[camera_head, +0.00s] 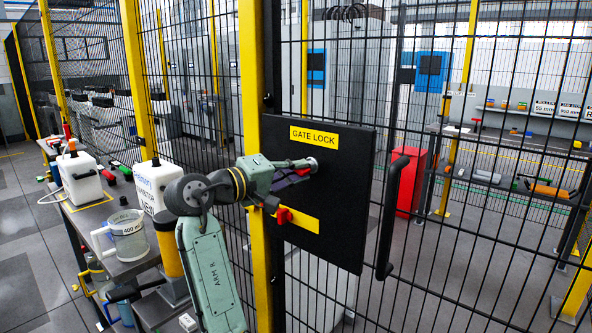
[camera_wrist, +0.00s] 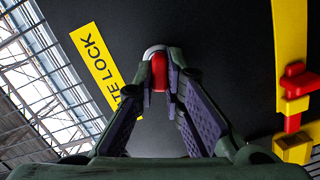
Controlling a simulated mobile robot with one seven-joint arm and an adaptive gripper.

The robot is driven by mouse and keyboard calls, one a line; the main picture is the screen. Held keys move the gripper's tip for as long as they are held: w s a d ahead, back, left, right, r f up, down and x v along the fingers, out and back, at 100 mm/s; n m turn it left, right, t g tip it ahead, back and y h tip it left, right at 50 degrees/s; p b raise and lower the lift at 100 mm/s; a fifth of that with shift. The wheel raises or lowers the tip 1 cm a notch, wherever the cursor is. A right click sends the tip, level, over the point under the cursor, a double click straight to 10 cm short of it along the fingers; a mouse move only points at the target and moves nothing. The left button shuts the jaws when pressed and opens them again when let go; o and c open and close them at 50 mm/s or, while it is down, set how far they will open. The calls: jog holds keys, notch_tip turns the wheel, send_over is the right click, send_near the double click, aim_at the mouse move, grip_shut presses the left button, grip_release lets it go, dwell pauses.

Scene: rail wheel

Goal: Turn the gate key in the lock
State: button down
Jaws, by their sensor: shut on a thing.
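The black gate lock plate (camera_head: 330,225) with a yellow GATE LOCK label (camera_head: 314,137) is fixed to the mesh gate. My gripper (camera_head: 304,171) is at the lock, just below the right end of the label. In the wrist view my gripper (camera_wrist: 161,88) has its two fingers closed on the red key (camera_wrist: 159,70). The key's head shows between the fingertips, against the silvery round lock (camera_wrist: 153,51). The key's shaft is hidden, so I cannot tell how deep it sits.
A red piece on a yellow bracket (camera_head: 296,220) is on the plate below my gripper; it also shows in the wrist view (camera_wrist: 293,95). A black gate handle (camera_head: 394,215) stands to the right. A bench (camera_head: 125,262) with jugs and containers is on the left.

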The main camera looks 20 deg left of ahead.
jog(key=n, duration=0.3)
jog(key=shift+f, duration=0.1)
jog(key=shift+n+h, duration=0.3)
jog(key=c, duration=2.1)
grip_release()
jog(key=shift+n, duration=0.3)
jog(key=shift+c, duration=0.2)
jog(key=o, duration=0.5)
jog(key=shift+o, duration=0.2)
jog(key=shift+s, duration=0.1)
jog(key=v, duration=1.1)
jog(key=shift+s+a, duration=0.15)
jog(key=shift+s, duration=0.25)
jog(key=shift+f, duration=0.15)
